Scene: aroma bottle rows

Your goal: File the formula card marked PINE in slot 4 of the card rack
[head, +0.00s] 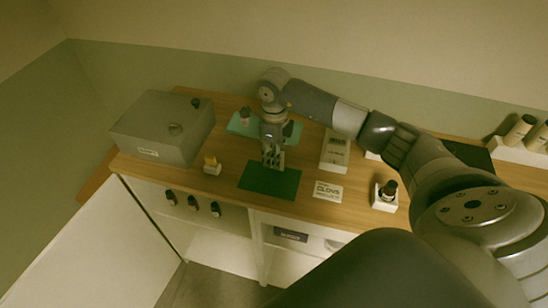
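A white card (328,190) lies flat on the wooden counter, right of the dark green mat. Its dark print looks like CLOVE, though it is small. I cannot make out a card marked PINE. A pale upright piece (335,152) with small dark marks stands behind the white card; I cannot tell whether it is the card rack, and no slot numbers are readable. My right gripper (273,163) points down over the back edge of the dark green mat (270,183). Its finger gap is too small to judge, and I see no card in it. My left gripper is out of view.
A grey lidded box (150,132) stands at the left. A light green mat (239,127) is behind my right gripper. A dark bottle in a white holder (385,204) stands at the right. Several bottles sit below the counter.

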